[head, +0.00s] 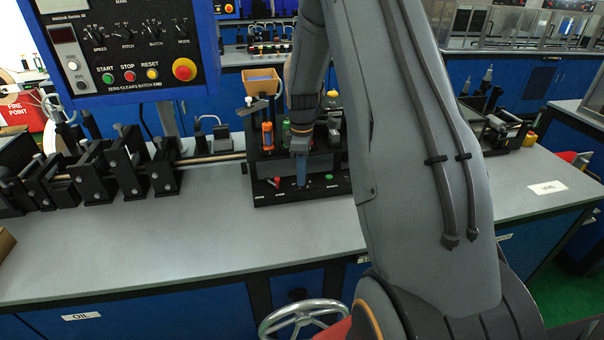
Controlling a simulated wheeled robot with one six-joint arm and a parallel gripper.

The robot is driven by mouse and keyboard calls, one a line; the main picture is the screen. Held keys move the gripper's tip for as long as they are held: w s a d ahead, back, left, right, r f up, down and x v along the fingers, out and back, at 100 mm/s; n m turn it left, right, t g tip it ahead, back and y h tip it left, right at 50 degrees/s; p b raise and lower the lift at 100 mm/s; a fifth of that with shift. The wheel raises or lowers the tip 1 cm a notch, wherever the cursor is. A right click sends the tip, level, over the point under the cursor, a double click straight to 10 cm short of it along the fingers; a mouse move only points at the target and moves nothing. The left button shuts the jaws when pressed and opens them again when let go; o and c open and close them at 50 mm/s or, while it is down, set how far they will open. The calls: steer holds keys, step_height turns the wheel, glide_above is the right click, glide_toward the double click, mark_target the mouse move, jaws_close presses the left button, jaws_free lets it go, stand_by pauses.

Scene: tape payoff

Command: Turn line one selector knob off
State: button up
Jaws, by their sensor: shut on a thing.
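A black machine unit (262,168) stands on the grey bench and has a low front panel with small controls. A red-handled control (277,181) is at the panel's left and a green button (329,177) at its right. My gripper (301,184) points down at this panel between those two. Its blue-grey fingers are shut on a small knob there, which they almost wholly hide. I cannot read any line label or the knob's pointer position.
A blue-framed control box (130,50) with knobs and buttons hangs at the upper left. Black roller stands (125,172) line the bench to the left. An orange hopper (262,80) rises behind the unit. The bench front (200,235) is clear.

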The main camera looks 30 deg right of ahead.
steer(key=m+b, duration=0.1)
steer(key=m, duration=0.5)
steer(key=m+b, duration=0.1)
steer(key=m, duration=1)
steer(key=shift+m+b, duration=0.3)
steer(key=shift+b, duration=0.05)
steer(key=m, duration=0.5)
steer(key=shift+b, duration=0.3)
steer(key=shift+m, duration=0.3)
steer(key=o, duration=1)
steer(key=shift+o, duration=0.2)
steer(key=shift+r, duration=0.15)
steer(key=shift+r+b, duration=1.05)
steer(key=shift+r, duration=2.75)
